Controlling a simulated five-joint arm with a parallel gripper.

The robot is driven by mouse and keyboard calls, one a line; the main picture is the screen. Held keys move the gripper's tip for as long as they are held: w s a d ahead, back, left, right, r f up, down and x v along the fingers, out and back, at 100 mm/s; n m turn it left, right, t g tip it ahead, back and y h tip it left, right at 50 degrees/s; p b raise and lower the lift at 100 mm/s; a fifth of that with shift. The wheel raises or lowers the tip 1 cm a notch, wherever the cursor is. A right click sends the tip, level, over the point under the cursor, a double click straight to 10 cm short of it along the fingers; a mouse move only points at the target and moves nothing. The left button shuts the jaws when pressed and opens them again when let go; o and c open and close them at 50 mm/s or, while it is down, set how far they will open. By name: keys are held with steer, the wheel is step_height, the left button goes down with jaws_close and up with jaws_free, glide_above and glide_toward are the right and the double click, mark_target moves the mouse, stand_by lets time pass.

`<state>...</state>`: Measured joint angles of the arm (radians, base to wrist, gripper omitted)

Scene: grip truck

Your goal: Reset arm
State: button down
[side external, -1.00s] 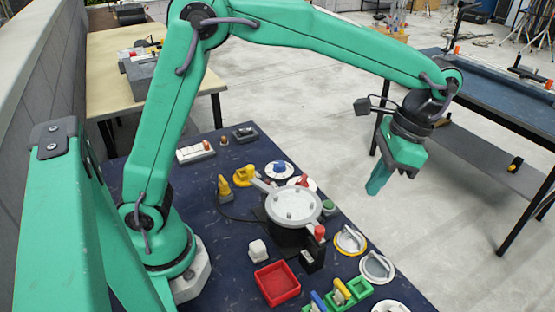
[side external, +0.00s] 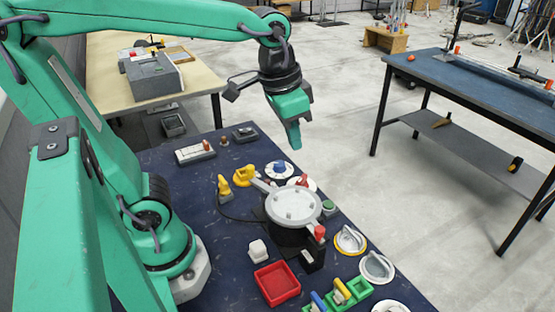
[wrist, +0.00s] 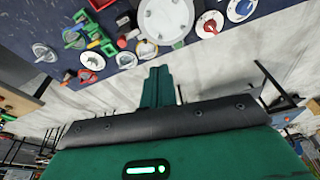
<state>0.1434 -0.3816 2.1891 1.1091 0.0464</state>
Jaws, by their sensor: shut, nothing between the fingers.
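My gripper (side external: 294,136) is green and hangs in the air beyond the far edge of the dark blue table, above the level of its top. Its fingers are together with nothing between them. In the wrist view the closed fingers (wrist: 158,86) point toward the table edge and the round grey device. My arm reaches across from the upper left, its wrist above and behind the table's parts.
On the dark blue table (side external: 180,185) stand a round grey-topped device (side external: 293,205), a red tray (side external: 277,283), a white block (side external: 257,250), yellow parts (side external: 244,175) and several round dials. A wooden table (side external: 110,90) and a blue workbench (side external: 430,75) stand beyond; open floor lies between.

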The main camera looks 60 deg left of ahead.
steer(key=s+a+f+n+t, duration=0.2)
steer(key=s+a+t, duration=0.1)
steer(key=s+a, duration=0.1)
steer(key=shift+s, duration=0.8)
